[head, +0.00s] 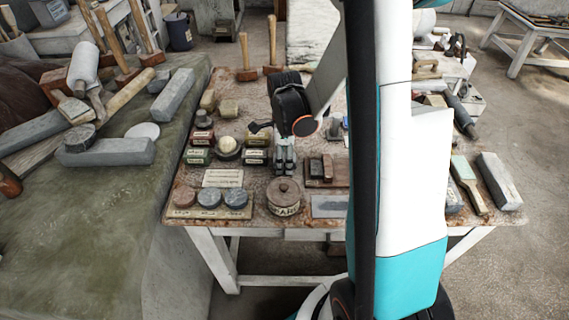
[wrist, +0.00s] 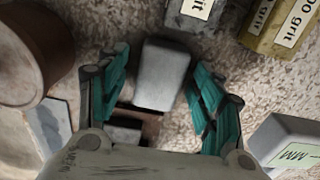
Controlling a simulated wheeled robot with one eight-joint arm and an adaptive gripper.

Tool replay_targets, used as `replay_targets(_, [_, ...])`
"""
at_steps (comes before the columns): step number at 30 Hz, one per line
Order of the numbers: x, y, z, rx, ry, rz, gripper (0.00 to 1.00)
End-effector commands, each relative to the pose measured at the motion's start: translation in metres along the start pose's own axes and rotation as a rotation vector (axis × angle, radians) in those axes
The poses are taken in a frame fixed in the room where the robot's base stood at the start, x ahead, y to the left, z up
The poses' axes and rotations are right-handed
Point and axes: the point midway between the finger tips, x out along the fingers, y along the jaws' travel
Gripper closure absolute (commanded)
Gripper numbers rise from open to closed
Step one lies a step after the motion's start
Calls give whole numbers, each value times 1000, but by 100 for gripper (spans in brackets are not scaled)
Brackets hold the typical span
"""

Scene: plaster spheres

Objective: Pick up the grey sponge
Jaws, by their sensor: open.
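The grey sponge (wrist: 163,78) looks like a light grey, rounded block lying on the speckled worktop in the wrist view. My gripper (wrist: 157,64) is open, with one teal finger on each side of the sponge. Gaps show between the fingers and the sponge, and I cannot tell how high the fingers are above the worktop. In the head view my gripper (head: 284,160) points down over the middle of the table, behind the lidded jar. There I cannot make out the sponge apart from the fingers.
The brown jar (head: 285,197) stands close on the near side and shows at left in the wrist view (wrist: 30,50). Grit-labelled blocks (wrist: 275,25) lie at upper right there. A brown tray with small blocks (head: 340,180) is just right of my gripper. The table is crowded.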

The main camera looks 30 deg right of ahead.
Motion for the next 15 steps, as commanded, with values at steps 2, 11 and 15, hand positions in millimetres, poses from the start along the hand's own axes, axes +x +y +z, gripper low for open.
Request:
replay_targets(2, [1,0,0,0,0,0,39])
replay_targets(11, [0,0,0,0,0,0,71])
replay_targets(15, [0,0,0,0,0,0,74])
